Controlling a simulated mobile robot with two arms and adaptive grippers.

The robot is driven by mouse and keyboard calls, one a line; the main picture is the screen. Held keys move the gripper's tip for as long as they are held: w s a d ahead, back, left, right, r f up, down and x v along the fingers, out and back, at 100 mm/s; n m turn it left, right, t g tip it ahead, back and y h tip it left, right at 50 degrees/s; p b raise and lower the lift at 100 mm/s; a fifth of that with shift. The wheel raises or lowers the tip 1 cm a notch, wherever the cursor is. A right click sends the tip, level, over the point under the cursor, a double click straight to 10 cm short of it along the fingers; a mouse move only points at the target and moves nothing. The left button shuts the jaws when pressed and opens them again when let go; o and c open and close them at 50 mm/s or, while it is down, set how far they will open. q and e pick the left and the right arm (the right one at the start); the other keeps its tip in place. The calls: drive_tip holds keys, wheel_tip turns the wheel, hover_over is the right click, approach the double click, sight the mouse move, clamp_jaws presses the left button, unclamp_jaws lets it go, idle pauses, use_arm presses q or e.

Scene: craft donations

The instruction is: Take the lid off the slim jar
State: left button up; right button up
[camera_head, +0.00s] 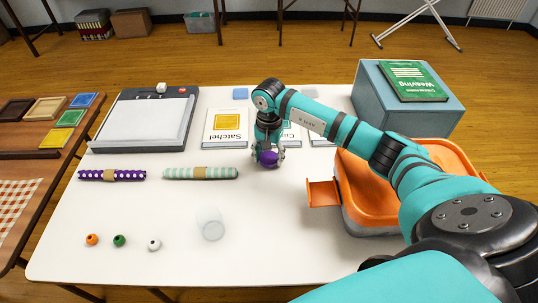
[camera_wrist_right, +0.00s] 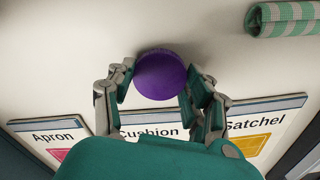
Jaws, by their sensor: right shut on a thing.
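The slim jar (camera_head: 210,224) is clear and frosted. It stands on the white table in the head view, front centre, with no lid on it. My right gripper (camera_head: 268,156) is behind it and to its right, shut on a round purple lid (camera_head: 267,159). In the right wrist view the purple lid (camera_wrist_right: 161,75) sits between the two fingertips. Whether the lid touches the table is hard to tell. My left gripper is not in view.
Two fabric rolls, purple dotted (camera_head: 112,175) and green striped (camera_head: 201,173), lie left of the gripper. Three beads (camera_head: 119,240) lie at front left. Pattern booklets (camera_head: 226,126) and a paper trimmer (camera_head: 146,120) are behind. An orange-topped box (camera_head: 372,186) stands right. Bare table surrounds the jar.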

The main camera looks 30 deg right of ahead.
drive_tip(key=shift+f, duration=0.35)
drive_tip(key=shift+f+b, duration=0.2)
drive_tip(key=shift+b, duration=0.1)
drive_tip(key=o, duration=1.3)
drive_tip(key=shift+c, duration=0.2)
